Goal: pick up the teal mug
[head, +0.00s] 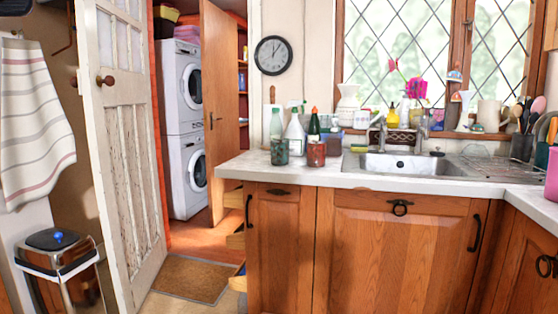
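A small dark teal mug (280,152) stands upright on the left part of the white countertop (262,166), near its front edge. A reddish-brown mug (316,154) stands just to its right, with a small gap between them. Bottles stand close behind the teal mug. I cannot make out its handle clearly. Neither of my grippers shows in the head view.
Several bottles, including a white spray bottle (295,133), crowd the counter behind the mugs. The sink (404,165) and a dish rack (490,164) lie to the right. A wooden cabinet (283,240) fronts the counter. An open white door (125,150) stands at left.

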